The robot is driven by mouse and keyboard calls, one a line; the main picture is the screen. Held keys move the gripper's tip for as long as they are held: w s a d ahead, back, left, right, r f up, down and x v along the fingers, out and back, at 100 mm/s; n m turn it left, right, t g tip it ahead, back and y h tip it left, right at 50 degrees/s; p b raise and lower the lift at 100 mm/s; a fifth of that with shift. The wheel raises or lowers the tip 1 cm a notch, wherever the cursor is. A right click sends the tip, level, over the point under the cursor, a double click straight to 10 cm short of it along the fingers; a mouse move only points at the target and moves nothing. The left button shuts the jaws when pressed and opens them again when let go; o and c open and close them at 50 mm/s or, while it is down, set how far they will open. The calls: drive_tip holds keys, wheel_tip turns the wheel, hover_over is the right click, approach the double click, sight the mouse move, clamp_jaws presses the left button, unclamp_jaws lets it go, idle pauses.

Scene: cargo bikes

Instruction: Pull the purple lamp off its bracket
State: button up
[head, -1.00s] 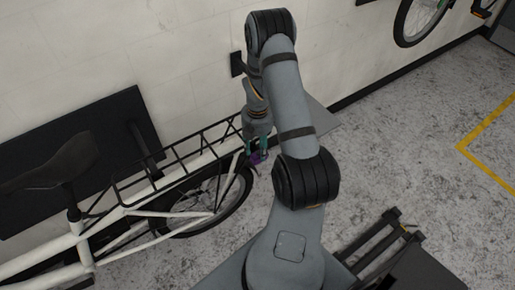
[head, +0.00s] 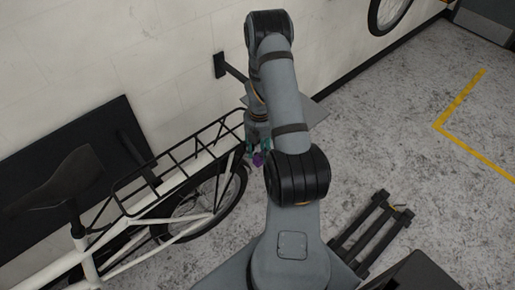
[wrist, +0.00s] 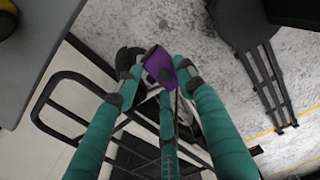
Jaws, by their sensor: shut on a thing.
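The purple lamp (head: 258,158) is at my gripper's fingertips, just right of the white bike's rear wheel (head: 236,192) in the head view. In the wrist view the lamp (wrist: 160,66) sits between the dark tips of the teal fingers. My gripper (head: 259,147) is shut on it; it also shows in the wrist view (wrist: 158,80). A small gap shows between lamp and wheel in the head view. The bracket is not clearly made out, so I cannot tell whether the lamp still touches it.
The bike's black rear rack (head: 180,165) lies left of my gripper, and its rails (wrist: 75,78) show in the wrist view. The wall is behind. A black slatted stand (head: 370,235) is on the floor at right. Open floor (head: 390,140) lies to the right.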

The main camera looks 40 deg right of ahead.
drive_tip(key=shift+s+b, duration=0.3)
drive_tip(key=shift+s, duration=2.6)
drive_tip(key=shift+r, duration=0.1)
